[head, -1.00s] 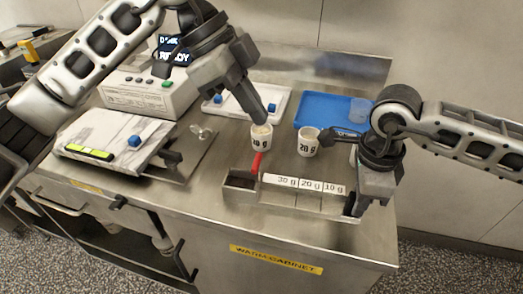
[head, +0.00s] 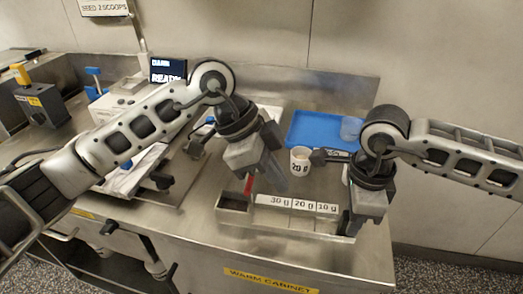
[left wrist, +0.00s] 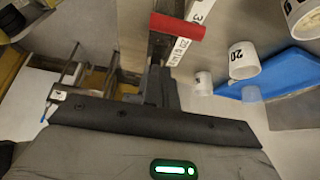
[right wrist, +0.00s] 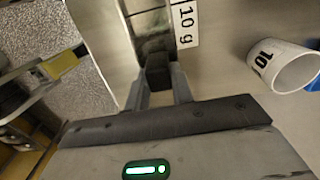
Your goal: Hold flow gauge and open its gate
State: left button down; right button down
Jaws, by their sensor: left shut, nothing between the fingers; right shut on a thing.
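The flow gauge (head: 298,222) is a grey metal trough along the counter's front, with a label strip (head: 297,203) reading 30 g, 20 g and 10 g. Its red gate (head: 248,184) stands up at the left end and also shows in the left wrist view (left wrist: 177,27). My left gripper (head: 284,184) is shut and empty, above the gauge and right of the gate; the left wrist view shows its fingertips (left wrist: 159,76) apart from the gate. My right gripper (head: 351,226) is shut on the gauge's right end; its fingertips (right wrist: 158,74) cover that end.
A 20 g cup (head: 300,160) stands behind the gauge; a 10 cup (right wrist: 285,68) is near my right gripper. Behind are a blue tray (head: 310,122) and a READY display (head: 168,71). My left arm partly hides a marble board. The counter's front edge is close.

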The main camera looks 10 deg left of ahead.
aim_at(248, 182)
pick_arm(q)
jog(key=a, duration=0.4)
jog(key=shift+w+f, duration=0.2)
pick_arm(e)
jog(key=shift+r, duration=0.1)
pick_arm(q)
jog(key=shift+a+h, duration=0.7)
jog(key=shift+h, duration=0.2)
jog(key=shift+w+a+f+h, duration=0.1)
jog(key=shift+a+f+h, duration=0.1)
jog(key=shift+a+h, duration=0.75)
jog(key=shift+w+a+f+h, duration=0.1)
jog(key=shift+a+f+h, duration=0.35)
jog(key=shift+a+h, duration=0.2)
jog(key=shift+a+f+h, duration=0.4)
jog(key=shift+a+h, duration=0.1)
jog(key=shift+a, duration=0.25)
jog(key=shift+d, duration=0.2)
